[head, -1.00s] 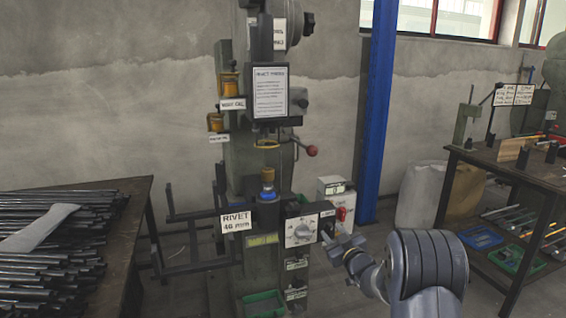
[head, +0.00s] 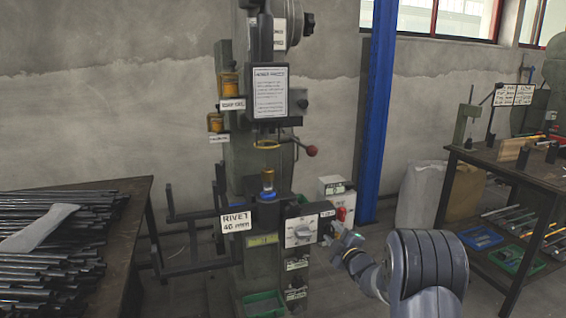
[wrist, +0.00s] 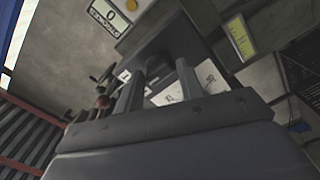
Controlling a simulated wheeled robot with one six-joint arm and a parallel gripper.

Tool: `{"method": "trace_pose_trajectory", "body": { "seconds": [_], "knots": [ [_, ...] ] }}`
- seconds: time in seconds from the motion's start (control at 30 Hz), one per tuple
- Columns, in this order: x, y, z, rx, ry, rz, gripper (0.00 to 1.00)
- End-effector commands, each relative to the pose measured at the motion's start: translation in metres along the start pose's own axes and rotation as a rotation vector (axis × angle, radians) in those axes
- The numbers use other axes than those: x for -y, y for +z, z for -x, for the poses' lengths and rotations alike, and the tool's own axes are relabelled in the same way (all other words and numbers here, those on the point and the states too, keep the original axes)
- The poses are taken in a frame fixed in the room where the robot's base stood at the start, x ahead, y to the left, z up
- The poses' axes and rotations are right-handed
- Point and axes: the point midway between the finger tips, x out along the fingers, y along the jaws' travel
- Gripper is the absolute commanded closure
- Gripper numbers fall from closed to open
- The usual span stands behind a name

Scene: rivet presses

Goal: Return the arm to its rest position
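My arm and gripper (head: 349,240) are at the lower right of the head view, close to the right side of the rivet press's control box (head: 301,230). The gripper is small and partly blurred there. In the wrist view, the two fingers of my gripper (wrist: 160,88) stand apart, with a gap between them and no held object visible. A dark block of the machine (wrist: 168,45) shows just beyond the fingertips. I cannot tell whether the fingers touch it. The green-grey rivet press (head: 245,160) stands upright in the middle of the head view.
A dark table with metal rods (head: 50,250) is at the left. A workbench (head: 520,172) with tools and trays is at the right. A blue column (head: 377,110) and a white box with a red switch (head: 336,200) stand behind my gripper.

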Motion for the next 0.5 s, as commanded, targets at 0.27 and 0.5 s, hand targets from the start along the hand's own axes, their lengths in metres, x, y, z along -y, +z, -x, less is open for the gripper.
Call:
{"method": "trace_pose_trajectory", "body": {
  "seconds": [0.27, 0.5],
  "knots": [
    [-0.002, -0.001, 0.000, 0.000, 0.000, 0.209, 0.64],
    [0.000, 0.000, 0.018, 0.001, 0.000, 0.299, 0.64]
  ]
}}
